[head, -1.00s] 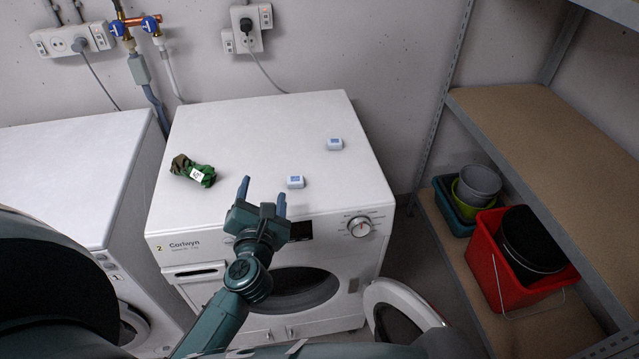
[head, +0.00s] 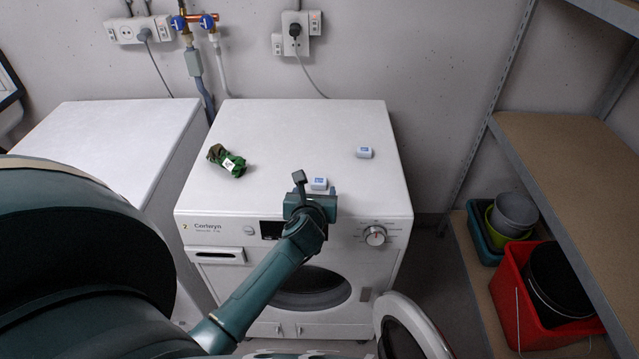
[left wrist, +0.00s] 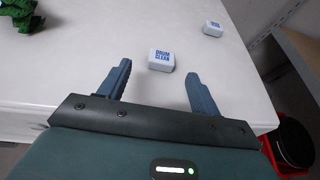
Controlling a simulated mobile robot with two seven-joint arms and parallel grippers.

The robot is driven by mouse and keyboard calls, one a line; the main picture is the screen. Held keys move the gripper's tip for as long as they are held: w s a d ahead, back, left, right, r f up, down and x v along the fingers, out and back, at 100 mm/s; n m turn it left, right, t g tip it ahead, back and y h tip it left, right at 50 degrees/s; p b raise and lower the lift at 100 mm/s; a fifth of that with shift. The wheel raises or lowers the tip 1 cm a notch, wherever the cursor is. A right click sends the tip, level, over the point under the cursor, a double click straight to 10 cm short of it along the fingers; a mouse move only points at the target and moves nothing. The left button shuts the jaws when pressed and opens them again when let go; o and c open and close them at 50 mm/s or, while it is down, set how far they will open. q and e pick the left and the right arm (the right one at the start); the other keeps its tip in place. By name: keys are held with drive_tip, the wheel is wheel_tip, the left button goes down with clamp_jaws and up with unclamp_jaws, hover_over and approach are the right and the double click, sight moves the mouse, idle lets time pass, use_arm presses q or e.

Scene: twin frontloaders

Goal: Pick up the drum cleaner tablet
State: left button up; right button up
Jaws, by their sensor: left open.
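Two small white tablets with blue print lie on top of the washing machine (head: 270,130). The nearer tablet (head: 319,182) is close to the front edge, and in the left wrist view this tablet (left wrist: 160,61) reads "DRUM CLEAN". The farther tablet (head: 364,152) lies behind and to the right; in the left wrist view its print (left wrist: 212,28) is too small to read. My left gripper (head: 315,188) is open and empty over the front edge. In the left wrist view its fingertips (left wrist: 158,69) stand either side of the nearer tablet, which appears just beyond them. My right gripper is not in view.
A second white machine (head: 110,140) stands at left. An open round door (head: 410,330) sticks out at front. Shelves (head: 575,150) at right hold a red bucket (head: 530,300) and tubs.

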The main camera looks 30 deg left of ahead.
sight(318, 191)
use_arm(q)
drive_tip(key=shift+x, duration=2.9)
drive_tip(key=shift+d+r, duration=0.1)
drive_tip(key=shift+d, duration=0.05)
drive_tip(key=shift+c, duration=0.2)
drive_tip(key=c, duration=1)
wheel_tip(318, 191, up, 10)
drive_tip(key=s+d+r+m+h, duration=0.2)
drive_tip(key=s+d+r+h, duration=0.1)
drive_tip(key=s+d, duration=0.4)
drive_tip(key=s+d+r+m+t+h, duration=0.1)
drive_tip(key=s+d+r+m+h, duration=0.2)
drive_tip(key=s+d, duration=0.5)
drive_tip(key=shift+s+d+r+t, duration=0.25)
drive_tip(key=shift+s+t, duration=0.05)
drive_tip(key=shift+s, duration=0.95)
